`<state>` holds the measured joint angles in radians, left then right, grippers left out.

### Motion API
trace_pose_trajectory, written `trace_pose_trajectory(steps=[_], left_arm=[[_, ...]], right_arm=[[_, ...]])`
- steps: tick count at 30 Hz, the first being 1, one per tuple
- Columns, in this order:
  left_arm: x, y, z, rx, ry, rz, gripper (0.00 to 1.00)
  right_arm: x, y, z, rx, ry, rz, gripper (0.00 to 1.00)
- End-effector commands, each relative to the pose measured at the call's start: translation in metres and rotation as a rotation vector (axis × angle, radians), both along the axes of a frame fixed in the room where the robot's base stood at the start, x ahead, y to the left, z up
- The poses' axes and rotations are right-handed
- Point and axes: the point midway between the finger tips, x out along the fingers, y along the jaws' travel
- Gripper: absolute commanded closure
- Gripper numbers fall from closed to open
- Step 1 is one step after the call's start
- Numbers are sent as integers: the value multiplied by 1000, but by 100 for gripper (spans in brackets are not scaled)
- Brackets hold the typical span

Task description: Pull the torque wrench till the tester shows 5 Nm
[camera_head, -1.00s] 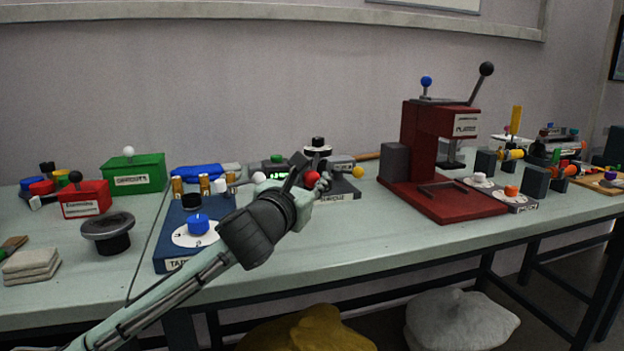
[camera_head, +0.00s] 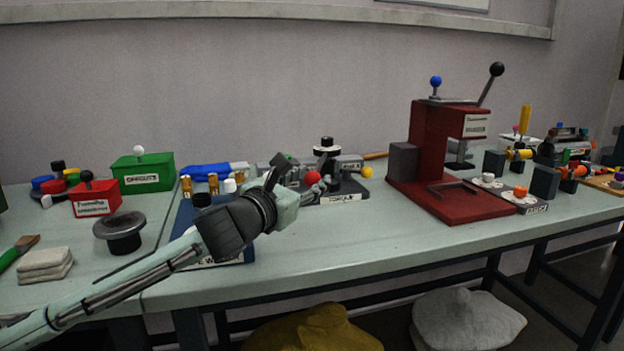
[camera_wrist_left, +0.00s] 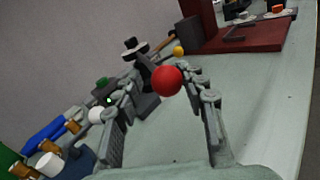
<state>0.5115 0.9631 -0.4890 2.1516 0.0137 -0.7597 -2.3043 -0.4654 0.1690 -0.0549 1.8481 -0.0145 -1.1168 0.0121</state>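The torque tester (camera_head: 342,198) stands on the bench behind my left gripper, with a label on its front and a black-and-white stacked hub (camera_head: 326,147) on it. A red ball knob (camera_head: 313,177), apparently the wrench's end, is just in front of the tester. My left gripper (camera_head: 301,178) is open at the red knob. In the left wrist view, the red knob (camera_wrist_left: 167,81) lies between the spread fingers (camera_wrist_left: 165,92) with gaps on both sides. A small green light of the display (camera_wrist_left: 109,101) shows behind a finger; its reading is hidden. My right gripper is out of view.
A yellow knob (camera_head: 366,172) stands right of the tester. A red press (camera_head: 440,160) is farther right. A blue-based unit (camera_head: 240,250) lies partly under my left arm. Open bench top (camera_head: 370,230) extends in front of the tester.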

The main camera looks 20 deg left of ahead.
Motion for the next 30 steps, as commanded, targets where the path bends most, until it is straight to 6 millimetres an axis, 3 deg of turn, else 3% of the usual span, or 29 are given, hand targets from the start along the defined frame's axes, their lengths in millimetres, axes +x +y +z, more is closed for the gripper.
trace_pose_trajectory(steps=[3,14,17,24,30], left_arm=[[1,4,0,4,1,10,51],[-5,5,1,6,-1,9,51],[-19,6,1,9,-2,8,51],[-74,11,-1,14,3,5,51],[-103,16,-1,10,4,8,51]], right_arm=[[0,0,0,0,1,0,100],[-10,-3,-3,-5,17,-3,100],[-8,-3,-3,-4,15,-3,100],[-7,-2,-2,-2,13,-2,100],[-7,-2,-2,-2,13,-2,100]])
